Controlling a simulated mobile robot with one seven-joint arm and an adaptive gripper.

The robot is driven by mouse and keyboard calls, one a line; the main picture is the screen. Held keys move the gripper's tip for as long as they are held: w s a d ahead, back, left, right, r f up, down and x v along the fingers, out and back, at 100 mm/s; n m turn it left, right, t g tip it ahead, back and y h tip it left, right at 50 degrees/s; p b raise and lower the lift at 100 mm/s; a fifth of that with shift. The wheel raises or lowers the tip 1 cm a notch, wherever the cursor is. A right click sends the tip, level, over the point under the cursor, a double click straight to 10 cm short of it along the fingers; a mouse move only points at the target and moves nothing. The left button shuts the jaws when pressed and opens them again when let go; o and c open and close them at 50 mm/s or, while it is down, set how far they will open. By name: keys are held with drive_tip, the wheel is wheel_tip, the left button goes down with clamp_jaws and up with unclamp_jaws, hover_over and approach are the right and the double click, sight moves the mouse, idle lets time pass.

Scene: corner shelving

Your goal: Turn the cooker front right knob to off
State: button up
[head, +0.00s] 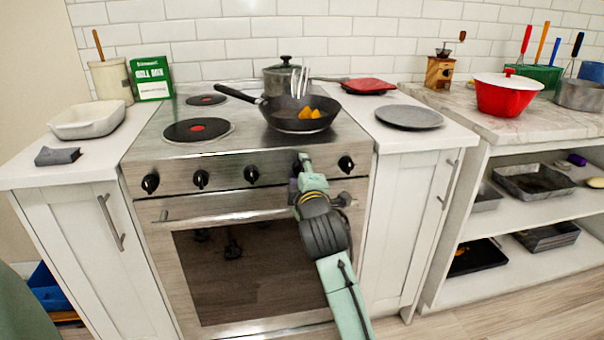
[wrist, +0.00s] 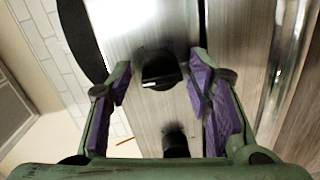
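The steel cooker (head: 230,198) has a row of black knobs on its front panel. The rightmost knob (head: 346,165) shows clear to the right of my gripper (head: 299,170). Another knob, left of it, is partly hidden behind my gripper. In the wrist view my gripper (wrist: 160,65) is open, its purple-padded fingers spread. A black knob (wrist: 158,68) with a white mark appears between the fingertips; I cannot tell whether they touch it. A second dark knob (wrist: 175,140) shows lower, between the finger bases.
A black pan (head: 295,115) with orange food stands on the cooktop above my gripper, its handle pointing left. A lidded pot (head: 285,80) is behind it. The oven door handle (head: 225,217) runs just below the knobs. A grey plate (head: 410,117) lies on the right counter.

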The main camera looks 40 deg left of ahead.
drive_tip(key=shift+s, duration=0.1)
drive_tip(key=v, duration=1.2)
idle(0.4)
